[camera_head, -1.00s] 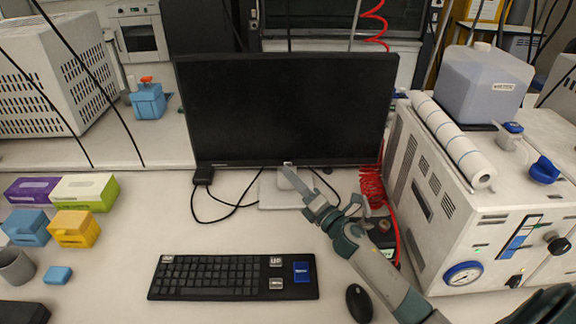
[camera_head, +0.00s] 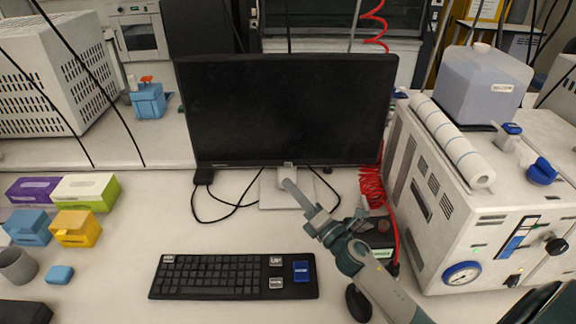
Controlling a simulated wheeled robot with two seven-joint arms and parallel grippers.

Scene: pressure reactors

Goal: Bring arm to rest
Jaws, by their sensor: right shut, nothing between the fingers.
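My right arm reaches in from the lower right. Its gripper (camera_head: 289,184) is shut and empty, in front of the monitor stand and above the bench. The wrist covers part of the bench between the keyboard and the red coiled hose. My left gripper is not in view.
A black monitor (camera_head: 285,108) stands behind the gripper. A keyboard (camera_head: 232,277) lies in front, with a mouse (camera_head: 358,303) partly behind my arm. A white reactor box (camera_head: 480,215) stands close on the right, with a red coiled hose (camera_head: 372,187) beside it. Boxes (camera_head: 76,228) sit at left.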

